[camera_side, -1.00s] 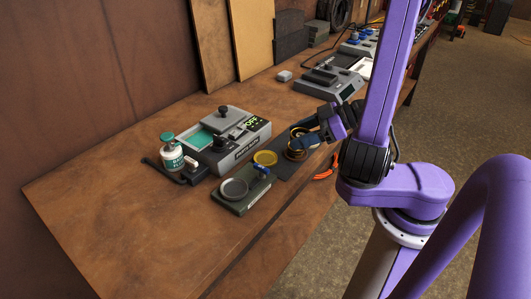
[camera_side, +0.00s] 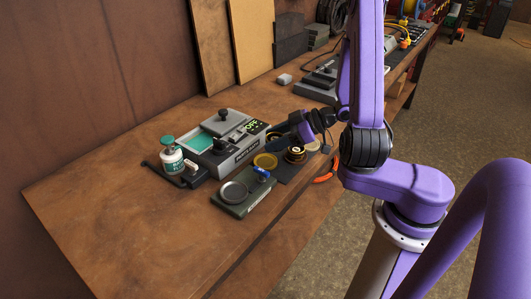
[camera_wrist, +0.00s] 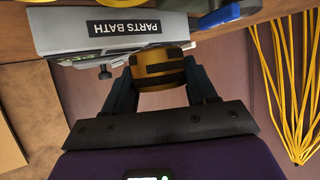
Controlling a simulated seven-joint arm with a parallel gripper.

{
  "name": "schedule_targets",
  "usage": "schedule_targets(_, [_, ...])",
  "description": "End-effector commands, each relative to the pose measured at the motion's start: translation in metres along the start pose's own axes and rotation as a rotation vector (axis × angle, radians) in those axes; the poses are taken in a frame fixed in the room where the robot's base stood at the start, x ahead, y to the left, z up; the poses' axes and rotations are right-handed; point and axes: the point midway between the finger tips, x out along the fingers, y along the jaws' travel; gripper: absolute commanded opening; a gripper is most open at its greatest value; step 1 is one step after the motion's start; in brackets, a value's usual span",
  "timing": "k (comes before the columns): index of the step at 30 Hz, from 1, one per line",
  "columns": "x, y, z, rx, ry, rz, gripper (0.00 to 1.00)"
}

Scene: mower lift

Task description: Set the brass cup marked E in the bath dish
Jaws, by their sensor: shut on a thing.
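A brass cup (camera_wrist: 160,75) with dark bands sits between the two dark fingers of my gripper (camera_wrist: 158,62) in the wrist view. The fingers are shut on its sides. No letter E can be read on it. In the side view my gripper (camera_side: 297,138) is over the dark mat, near brass rings or cups (camera_side: 296,155); its fingertips are hard to make out. The grey parts bath (camera_side: 222,150) with a teal basin (camera_side: 188,142) stands to the left. It also shows in the wrist view (camera_wrist: 100,38). A round grey dish (camera_side: 234,191) rests on a green base in front.
A yellow dish (camera_side: 265,161) and a blue part (camera_side: 262,172) are near the green base (camera_side: 243,205). An orange-handled tool (camera_side: 327,174) lies at the bench edge. The left bench is clear.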

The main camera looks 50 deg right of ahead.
Motion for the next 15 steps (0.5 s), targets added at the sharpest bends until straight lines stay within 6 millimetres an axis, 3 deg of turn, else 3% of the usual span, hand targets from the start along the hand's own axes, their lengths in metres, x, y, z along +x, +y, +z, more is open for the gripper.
schedule_targets(9, [0.03,0.014,0.018,-0.001,-0.003,-0.003,0.26])
schedule_targets(15, [0.038,0.02,0.022,0.0,-0.002,-0.001,0.26])
